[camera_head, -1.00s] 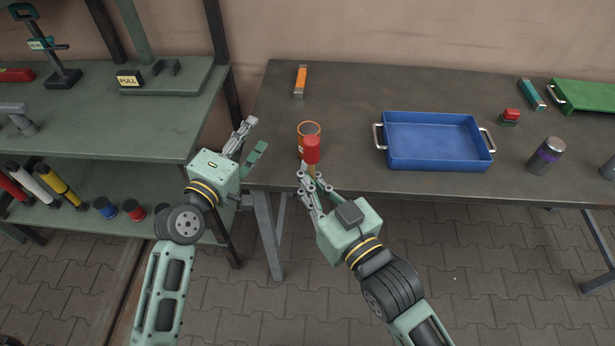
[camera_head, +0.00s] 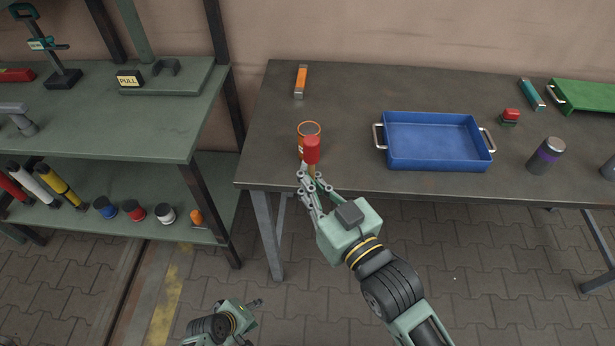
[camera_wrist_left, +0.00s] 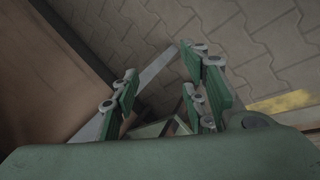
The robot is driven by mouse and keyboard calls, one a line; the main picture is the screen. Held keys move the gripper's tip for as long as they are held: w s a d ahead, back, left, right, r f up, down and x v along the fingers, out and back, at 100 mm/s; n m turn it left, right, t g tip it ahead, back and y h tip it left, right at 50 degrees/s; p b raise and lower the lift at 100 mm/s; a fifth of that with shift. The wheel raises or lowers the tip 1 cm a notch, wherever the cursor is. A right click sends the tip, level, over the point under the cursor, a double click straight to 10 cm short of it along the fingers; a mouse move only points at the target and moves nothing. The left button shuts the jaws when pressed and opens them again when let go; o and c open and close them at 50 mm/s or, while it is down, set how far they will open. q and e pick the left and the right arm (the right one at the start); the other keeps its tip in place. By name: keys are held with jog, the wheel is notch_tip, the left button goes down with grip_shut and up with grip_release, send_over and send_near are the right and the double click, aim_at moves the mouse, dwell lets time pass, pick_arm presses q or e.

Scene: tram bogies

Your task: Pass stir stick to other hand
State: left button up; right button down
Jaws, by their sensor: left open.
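The stir stick (camera_head: 312,150) has a red upper end and a tan shaft below it. My right gripper (camera_head: 309,182) is shut on the tan shaft and holds the stick upright at the table's front edge, red end up. The stick's lower end is hidden by the fingers. My left gripper (camera_head: 254,311) is low over the floor, well below and left of the stick.
An orange-rimmed can (camera_head: 309,128) stands on the dark table (camera_head: 345,90) just behind the stick. A blue tray (camera_head: 435,160) lies to the right. A green shelf unit (camera_head: 130,130) stands at the left. Open paved floor (camera_head: 300,265) lies in front of the table.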

pick_arm(q)
jog(key=s+a+f+m+g+y, duration=0.1)
jog(key=s+f+m, duration=0.5)
jog(key=s, duration=0.6)
jog(key=s+a+f+m+g+y, duration=0.1)
jog(key=s+a+f+m+g, duration=0.2)
jog(key=s, duration=0.9)
notch_tip(320, 180, down, 3)
jog(key=m, duration=0.3)
jog(key=shift+s+a+m+y, duration=0.25)
jog(key=shift+a+m+y, duration=0.15)
